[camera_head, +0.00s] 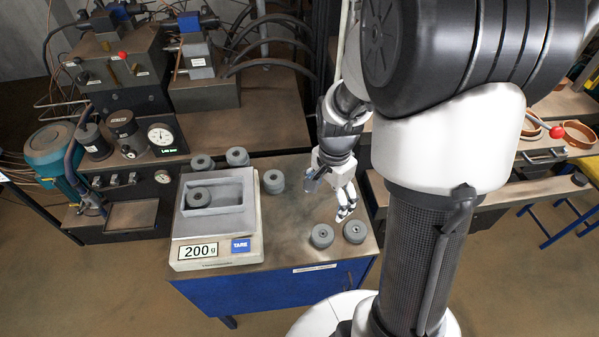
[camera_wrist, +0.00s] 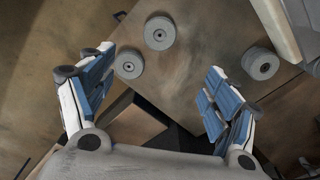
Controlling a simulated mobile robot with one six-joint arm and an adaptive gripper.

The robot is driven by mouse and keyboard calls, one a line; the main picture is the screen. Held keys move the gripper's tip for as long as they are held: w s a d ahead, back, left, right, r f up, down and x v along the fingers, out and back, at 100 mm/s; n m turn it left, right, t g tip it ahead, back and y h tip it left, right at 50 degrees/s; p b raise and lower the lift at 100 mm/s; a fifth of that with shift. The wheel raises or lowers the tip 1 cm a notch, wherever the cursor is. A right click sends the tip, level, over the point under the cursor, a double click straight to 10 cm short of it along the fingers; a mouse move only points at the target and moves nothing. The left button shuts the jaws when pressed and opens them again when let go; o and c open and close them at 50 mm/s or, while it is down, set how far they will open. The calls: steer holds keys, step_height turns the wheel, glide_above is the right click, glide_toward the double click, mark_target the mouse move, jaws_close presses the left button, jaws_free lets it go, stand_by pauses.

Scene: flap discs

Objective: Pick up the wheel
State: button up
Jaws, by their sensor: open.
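Several grey flap-disc wheels with dark centre holes are on the bench. Two lie side by side near the front right edge, a left one (camera_head: 321,236) and a right one (camera_head: 355,231). A pair of wheels, (camera_wrist: 160,33) and (camera_wrist: 129,64), also shows at the top of the wrist view. Another wheel (camera_head: 273,181) sits right of the scale, two more (camera_head: 202,162) (camera_head: 237,156) behind it, and one (camera_head: 198,196) in the tray. My gripper (camera_head: 330,194) is open and empty above the bench, behind the front pair. Its fingers (camera_wrist: 155,66) are spread wide in the wrist view.
A grey tray (camera_head: 248,212) rests on a scale (camera_head: 217,252) reading 200 g at the bench's left. Bare bench top (camera_head: 290,215) lies between scale and front wheels. Machinery with a gauge (camera_head: 162,135) stands behind left. The bench edge drops off at front and right.

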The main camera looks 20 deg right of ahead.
steer(key=b, duration=0.3)
glide_above(323, 233)
step_height(323, 233, down, 12)
steer(key=shift+d+f, duration=0.1)
steer(key=shift+f, duration=0.15)
step_height(323, 233, down, 5)
steer(key=shift+f+b, duration=0.15)
steer(key=shift+b, duration=1)
steer(key=shift+s, duration=0.1)
steer(key=shift+c, duration=0.3)
steer(key=c, duration=1.2)
